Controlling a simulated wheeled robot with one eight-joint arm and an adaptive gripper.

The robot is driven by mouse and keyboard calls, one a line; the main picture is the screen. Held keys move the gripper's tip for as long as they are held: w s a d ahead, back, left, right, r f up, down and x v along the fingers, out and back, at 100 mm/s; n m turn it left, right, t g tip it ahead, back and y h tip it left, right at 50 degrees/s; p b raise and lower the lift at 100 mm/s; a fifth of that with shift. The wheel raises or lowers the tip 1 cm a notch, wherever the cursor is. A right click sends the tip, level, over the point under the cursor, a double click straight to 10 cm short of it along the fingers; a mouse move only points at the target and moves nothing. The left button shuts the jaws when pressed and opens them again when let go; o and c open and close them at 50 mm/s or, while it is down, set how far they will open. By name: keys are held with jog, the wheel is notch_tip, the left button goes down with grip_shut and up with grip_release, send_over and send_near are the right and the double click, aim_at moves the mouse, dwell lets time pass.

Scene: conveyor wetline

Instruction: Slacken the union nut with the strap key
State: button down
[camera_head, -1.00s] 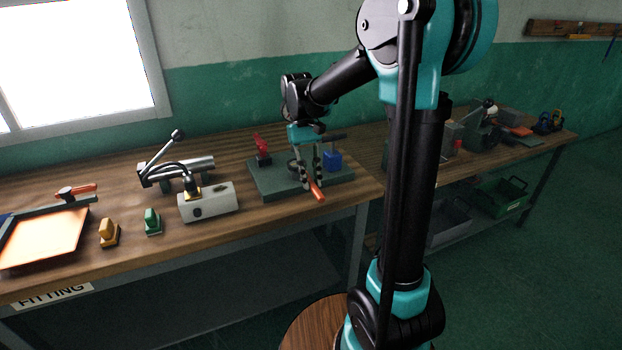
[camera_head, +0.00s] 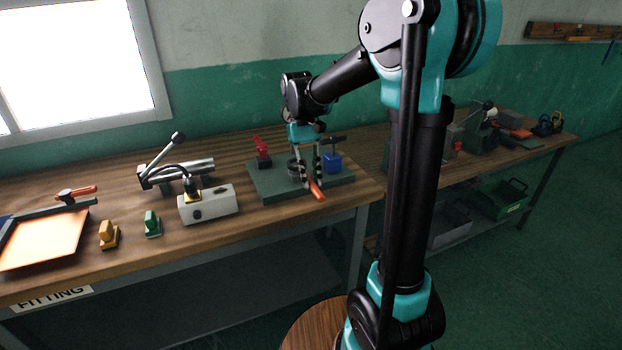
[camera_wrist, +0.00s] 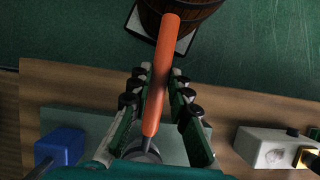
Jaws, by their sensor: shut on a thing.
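The strap key's orange handle (camera_head: 316,190) sticks out toward the bench's front edge. In the wrist view the handle (camera_wrist: 161,80) runs lengthwise between the fingers, its dark end reaching toward a grey round part. My gripper (camera_head: 311,181) is shut on the strap key above the green-grey base plate (camera_head: 275,190); it also shows in the wrist view (camera_wrist: 160,95). The grey round part (camera_head: 293,166), which looks like the union nut, stands on the plate just left of the fingers and is partly hidden by them. I cannot tell how the strap sits around it.
A red clamp-like part (camera_head: 262,150) and a blue block (camera_head: 332,162) with a dark bar stand on the plate, either side of the gripper. A white box (camera_head: 209,206) with a cable stands to the left. Bare wood (camera_head: 225,158) shows behind it.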

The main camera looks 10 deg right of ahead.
jog(key=shift+r, duration=0.65)
dwell(0.8)
jog(key=shift+r, duration=2.4)
